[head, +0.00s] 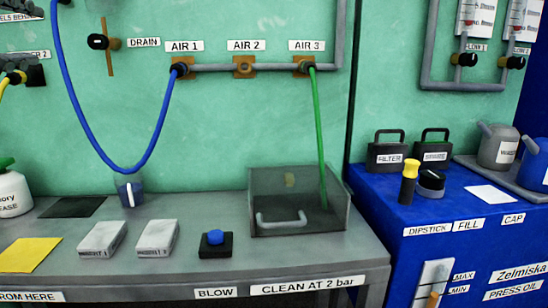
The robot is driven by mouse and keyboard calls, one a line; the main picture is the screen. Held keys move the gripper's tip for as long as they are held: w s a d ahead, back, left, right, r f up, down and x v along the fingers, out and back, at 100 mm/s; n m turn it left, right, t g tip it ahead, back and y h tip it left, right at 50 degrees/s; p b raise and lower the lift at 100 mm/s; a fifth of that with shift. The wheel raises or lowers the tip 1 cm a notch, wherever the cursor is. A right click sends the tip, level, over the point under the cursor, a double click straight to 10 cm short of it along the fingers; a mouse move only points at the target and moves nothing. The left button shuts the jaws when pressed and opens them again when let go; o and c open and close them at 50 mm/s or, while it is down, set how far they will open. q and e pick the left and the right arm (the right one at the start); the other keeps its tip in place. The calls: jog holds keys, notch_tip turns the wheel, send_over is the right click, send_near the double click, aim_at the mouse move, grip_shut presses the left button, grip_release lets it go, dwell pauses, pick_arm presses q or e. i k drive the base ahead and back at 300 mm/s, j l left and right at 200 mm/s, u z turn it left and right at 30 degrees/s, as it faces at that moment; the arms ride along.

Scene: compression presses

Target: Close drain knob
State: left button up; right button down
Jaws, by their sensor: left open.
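The drain knob (97,41) is a black knob at the upper left of the head view, beside the DRAIN label (144,42). It sits on a thin upright brown pipe (108,60) on the green wall. The knob points to the left, across the pipe. I cannot tell from its look whether the drain is open or closed. I can make out neither of my grippers in this view, and nothing visible touches the knob.
A green hose (319,130) runs from AIR 3 into a clear box (262,190). The grey bench (200,265) holds several items. A blue cabinet (385,210) stands right.

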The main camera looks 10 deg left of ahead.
aim_at(95, 41)
jog(key=k+l, duration=0.15)
jog(key=k, duration=0.2)
jog(key=k+l, duration=0.2)
jog(key=k, duration=0.15)
jog(key=k+l, duration=0.15)
jog(key=k, duration=0.2)
